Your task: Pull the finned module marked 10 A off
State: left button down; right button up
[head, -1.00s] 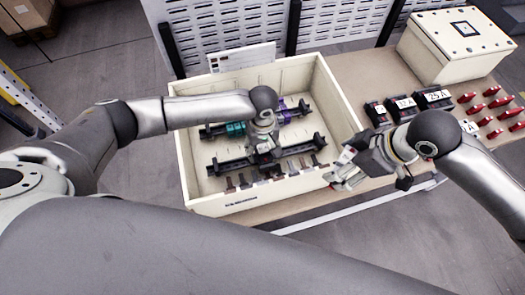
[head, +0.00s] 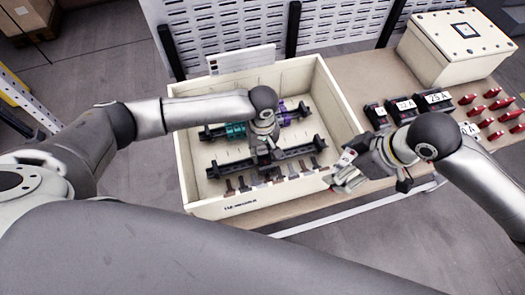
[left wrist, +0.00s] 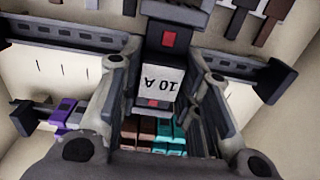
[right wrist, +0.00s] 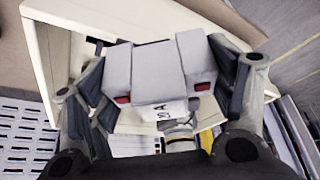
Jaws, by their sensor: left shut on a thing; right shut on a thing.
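The module marked 10 A (left wrist: 158,82) is dark with a white label and red patches. It sits between the jaws of my left gripper (head: 264,152), which is shut on it inside the cream box at the front black rail (head: 300,152). The rail runs out to both sides of the module in the left wrist view (left wrist: 60,37); I cannot tell whether the module is still seated. My right gripper (head: 348,172) is shut on a light grey module (right wrist: 158,70) with red patches and a partly legible label, at the box's right wall.
The cream box (head: 335,95) has high walls. Teal (head: 235,130) and purple modules stand on its back rail. On the bench to the right are dark labelled blocks (head: 405,105), several red-handled parts (head: 495,103) and a cream enclosure (head: 455,48).

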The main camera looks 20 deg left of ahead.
pick_arm(q)
notch_tip(320, 180, up, 8)
jog(key=shift+r+b, duration=0.15)
jog(key=shift+b, duration=0.45)
pick_arm(e)
jog(key=shift+s+f, duration=0.15)
jog(key=shift+f, duration=0.4)
pick_arm(q)
notch_tip(320, 180, up, 6)
jog(key=p, duration=0.6)
pick_arm(e)
notch_tip(320, 180, up, 6)
jog(key=shift+f, duration=0.1)
jog(key=shift+r+p, duration=0.7)
jog(key=shift+r, duration=0.05)
notch_tip(320, 180, up, 2)
jog(key=shift+r+p, duration=0.25)
jog(key=shift+p, duration=1)
jog(key=shift+f, duration=0.15)
pick_arm(q)
notch_tip(320, 180, up, 11)
send_over(262, 150)
jog(key=shift+r, duration=0.15)
